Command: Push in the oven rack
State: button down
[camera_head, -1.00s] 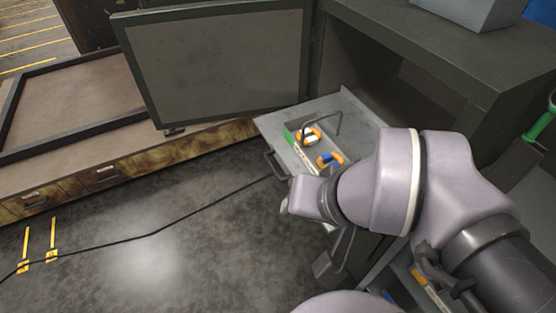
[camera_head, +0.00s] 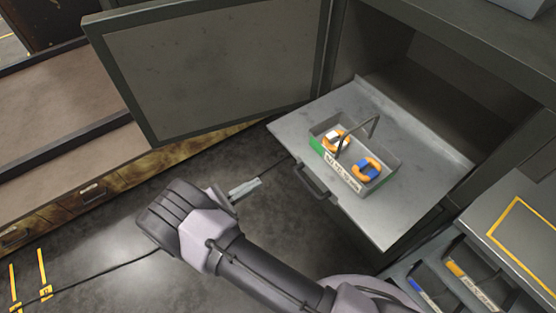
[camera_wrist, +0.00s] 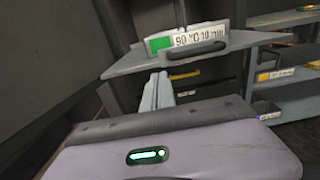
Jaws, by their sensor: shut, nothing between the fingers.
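The oven rack (camera_head: 415,205) is a grey metal shelf pulled out of the dark cabinet opening (camera_head: 440,95), with a dark handle (camera_head: 312,180) on its front edge. It also shows in the wrist view (camera_wrist: 130,66), its handle (camera_wrist: 198,72) facing me. A grey carrier box (camera_head: 392,163) with a hoop handle stands on the rack, holding orange rings with white and blue parts. My gripper (camera_head: 246,188) is shut and empty, left of the rack's front edge and apart from the handle. Its fingers show below the rack edge in the wrist view (camera_wrist: 158,92).
The cabinet door (camera_head: 215,70) stands open to the left of the rack. Lower right, another shelf (camera_head: 510,225) with a yellow outline and labelled trays sits near the rack. A low wooden bench (camera_head: 65,150) is at left. Dark floor with a cable lies between.

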jog(key=b, duration=0.2)
send_near(298, 159)
jog(key=x, duration=0.5)
jog(key=shift+d+f, duration=0.1)
jog(key=shift+d, duration=0.2)
jog(key=shift+w+d, duration=0.5)
jog(key=shift+w, duration=0.05)
